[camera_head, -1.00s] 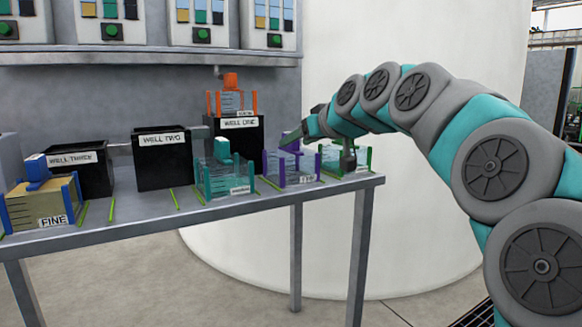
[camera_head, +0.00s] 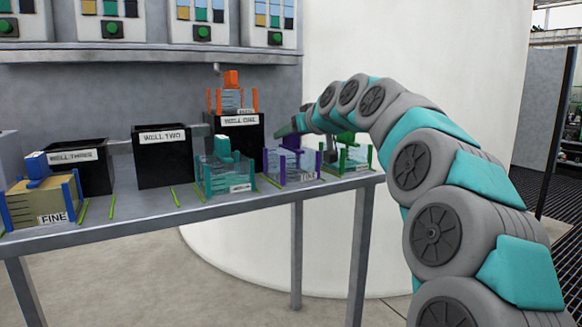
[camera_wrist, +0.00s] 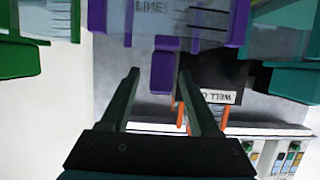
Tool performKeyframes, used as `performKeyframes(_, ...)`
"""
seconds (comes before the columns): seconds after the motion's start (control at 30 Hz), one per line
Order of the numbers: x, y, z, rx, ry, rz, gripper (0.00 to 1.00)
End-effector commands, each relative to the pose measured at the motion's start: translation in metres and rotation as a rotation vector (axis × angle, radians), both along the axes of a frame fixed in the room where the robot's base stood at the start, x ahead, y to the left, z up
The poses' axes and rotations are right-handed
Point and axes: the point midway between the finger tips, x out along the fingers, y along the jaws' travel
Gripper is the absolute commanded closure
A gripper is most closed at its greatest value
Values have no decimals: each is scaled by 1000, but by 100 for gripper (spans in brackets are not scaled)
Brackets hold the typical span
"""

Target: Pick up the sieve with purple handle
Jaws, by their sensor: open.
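The purple sieve (camera_head: 292,166) stands near the right end of the table, a clear box with purple corner posts. Its label is only partly readable. In the wrist view its purple frame (camera_wrist: 238,22) fills the top middle, and its purple handle (camera_wrist: 162,72) shows between my fingertips. My gripper (camera_wrist: 159,75) is open, with one dark green finger on each side of the handle in the picture. I cannot tell whether the fingers are level with the handle or above it.
The green sieve (camera_head: 347,158) stands close on the right and the teal sieve (camera_head: 225,175) close on the left. Well one (camera_head: 238,140) stands behind, with the orange sieve (camera_head: 232,100) on it. Well two (camera_head: 163,165) is further left.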

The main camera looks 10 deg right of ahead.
Motion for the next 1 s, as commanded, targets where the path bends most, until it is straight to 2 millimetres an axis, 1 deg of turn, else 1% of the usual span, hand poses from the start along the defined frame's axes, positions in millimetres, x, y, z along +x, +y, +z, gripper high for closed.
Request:
performKeyframes(0.07, 3, 1, -2, 0, 1, 0, 38)
performKeyframes(0.27, 3, 1, -1, 0, 0, 1, 39)
performKeyframes(0.8, 3, 1, -1, 0, 0, 1, 99)
performKeyframes(1.0, 3, 1, -1, 0, 0, 1, 100)
